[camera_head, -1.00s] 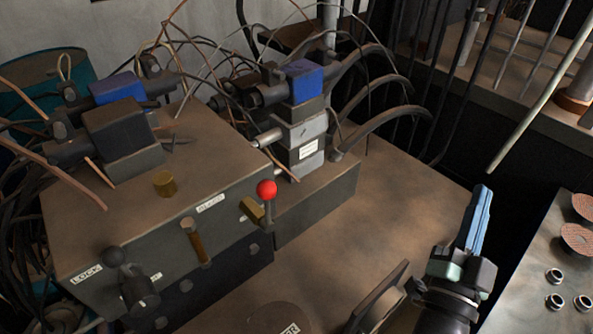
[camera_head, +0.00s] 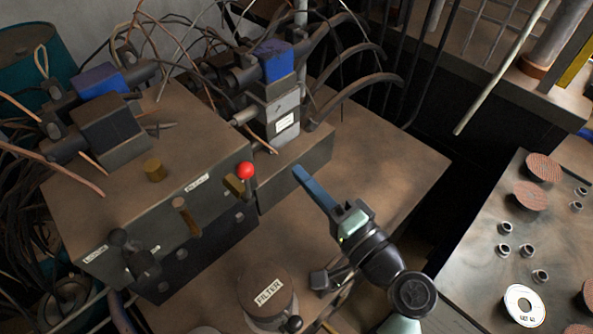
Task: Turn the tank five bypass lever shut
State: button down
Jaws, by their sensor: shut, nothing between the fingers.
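Several levers sit on the front face of the manifold block (camera_head: 115,225). One is a brass lever with a red ball (camera_head: 246,170) at the block's right end. Left of it is a plain brass lever (camera_head: 186,216), hanging down at a slant. At the far left is a black-knobbed lever (camera_head: 138,257). Which one is the tank five bypass lever I cannot tell; the small labels are hard to read. My gripper (camera_head: 303,176), with blue fingers, is shut and empty. It points up and left, apart from the red-ball lever and to its right.
A round cap marked FILTER (camera_head: 268,291) stands on the bench below the block. Valve bodies with blue tops (camera_head: 277,62) and many cables rise behind. A metal table (camera_head: 475,235) with discs and small fittings lies at right. The brown bench top (camera_head: 400,170) beyond my gripper is clear.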

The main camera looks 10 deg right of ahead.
aim_at(247, 184)
jog(key=w+a+p, duration=0.4)
jog(key=a, duration=0.2)
jog(key=shift+w+a+f, duration=0.15)
jog(key=shift+a+f, duration=0.05)
jog(key=shift+a, duration=0.1)
jog(key=shift+s+a+f+n+b, duration=0.1)
jog(key=shift+s+a+n+b, duration=0.45)
jog(key=shift+b, duration=0.25)
jog(key=shift+w, duration=0.1)
